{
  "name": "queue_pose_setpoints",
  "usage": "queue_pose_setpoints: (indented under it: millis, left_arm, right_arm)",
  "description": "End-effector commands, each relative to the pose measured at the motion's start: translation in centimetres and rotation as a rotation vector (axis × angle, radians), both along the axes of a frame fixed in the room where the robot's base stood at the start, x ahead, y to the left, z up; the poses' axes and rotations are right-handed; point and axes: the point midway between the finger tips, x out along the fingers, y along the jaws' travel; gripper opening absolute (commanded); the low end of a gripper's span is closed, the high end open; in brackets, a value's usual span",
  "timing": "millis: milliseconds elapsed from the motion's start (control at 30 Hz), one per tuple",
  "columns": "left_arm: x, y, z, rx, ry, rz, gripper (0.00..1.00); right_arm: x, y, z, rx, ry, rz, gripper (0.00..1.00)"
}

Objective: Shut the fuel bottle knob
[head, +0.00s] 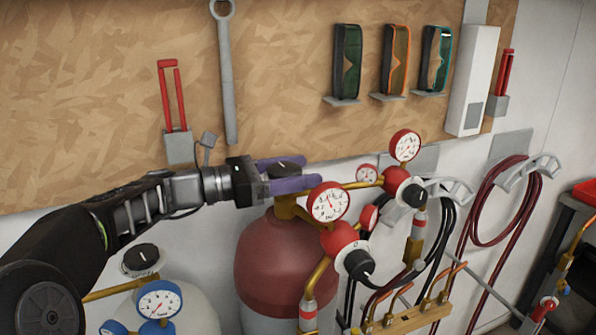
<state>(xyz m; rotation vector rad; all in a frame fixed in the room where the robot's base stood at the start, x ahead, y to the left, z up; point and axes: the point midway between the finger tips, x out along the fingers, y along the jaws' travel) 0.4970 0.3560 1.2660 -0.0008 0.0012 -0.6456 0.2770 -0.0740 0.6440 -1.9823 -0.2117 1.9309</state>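The fuel bottle (285,262) is the dark red cylinder at the lower middle, with a brass valve on its top. Its black knob (286,166) sits on that valve, partly hidden by my gripper. My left gripper (298,172) reaches in from the left, its two purple fingers on either side of the knob. I cannot tell whether the fingers press on the knob or stand slightly apart from it. My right gripper is out of view.
Red regulator gauges (327,202) and black regulator knobs stand close right of my fingertips. A pale bottle with a blue gauge (159,303) and black knob (140,258) is at lower left. Hoses hang at right.

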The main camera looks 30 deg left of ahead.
Motion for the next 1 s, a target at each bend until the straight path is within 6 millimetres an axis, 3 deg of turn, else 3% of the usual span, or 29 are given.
queue_pose_setpoints:
  millis: [133,467,1000]
  left_arm:
    - [0.0,0.0,0.0,0.001,-0.001,0.001,0.77]
    - [-0.2,0.2,0.0,0.001,-0.002,0.003,0.77]
    - [-5.9,4.4,0.0,0.002,-0.003,0.0,0.77]
  right_arm:
    - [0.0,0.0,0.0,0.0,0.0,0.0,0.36]
    - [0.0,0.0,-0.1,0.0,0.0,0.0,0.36]
    - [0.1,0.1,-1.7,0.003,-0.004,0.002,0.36]
